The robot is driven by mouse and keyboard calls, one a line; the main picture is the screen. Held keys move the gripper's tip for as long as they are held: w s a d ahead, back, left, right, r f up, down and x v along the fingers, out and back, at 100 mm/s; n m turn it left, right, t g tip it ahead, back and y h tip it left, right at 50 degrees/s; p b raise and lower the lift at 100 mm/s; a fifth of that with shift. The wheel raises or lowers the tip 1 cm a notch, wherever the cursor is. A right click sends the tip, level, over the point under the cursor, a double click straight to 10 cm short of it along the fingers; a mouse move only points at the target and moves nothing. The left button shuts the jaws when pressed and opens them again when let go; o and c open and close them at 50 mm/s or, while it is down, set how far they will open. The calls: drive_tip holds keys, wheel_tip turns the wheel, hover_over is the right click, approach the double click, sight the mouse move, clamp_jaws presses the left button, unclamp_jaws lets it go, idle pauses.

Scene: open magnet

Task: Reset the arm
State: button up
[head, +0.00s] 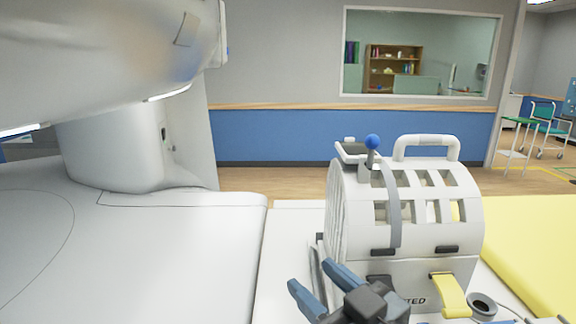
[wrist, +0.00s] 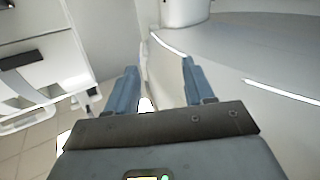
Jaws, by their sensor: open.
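My gripper (head: 310,275) is low in the head view, in front of the white slotted coil (head: 432,245). Its two blue fingers are apart, with nothing between them. They point up and to the left in the picture, towards the large white magnet (head: 230,235). In the wrist view the open fingers of my gripper (wrist: 159,68) point at pale magnet surfaces. White slotted parts of the coil (wrist: 45,75) show at the left there. Most of my arm is outside the head view.
The coil has a top handle (head: 427,140), a blue knob (head: 373,141) and a yellow strap (head: 449,295). A yellow pad (head: 535,235) lies at the right. The magnet's upper part (head: 90,60) overhangs at the left. Floor (head: 265,181) shows behind.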

drive_tip(key=s+d+f+m+h, duration=0.4)
drive_tip(key=s+d+f, duration=0.15)
drive_tip(key=s, duration=0.35)
drive_tip(key=s+d+f+m+h, duration=0.3)
drive_tip(key=s+d+f+m, duration=0.1)
drive_tip(key=s+f, duration=0.35)
drive_tip(key=s+d+r+h, duration=0.1)
drive_tip(key=s+d, duration=0.2)
drive_tip(key=s, duration=0.6)
drive_tip(key=s+d+h, duration=0.1)
drive_tip(key=s+d, duration=0.3)
drive_tip(key=s, duration=0.6)
drive_tip(key=shift+s+d+r, duration=0.25)
drive_tip(key=shift+d+r, duration=0.05)
drive_tip(key=shift+r, duration=0.05)
drive_tip(key=shift+c, duration=0.5)
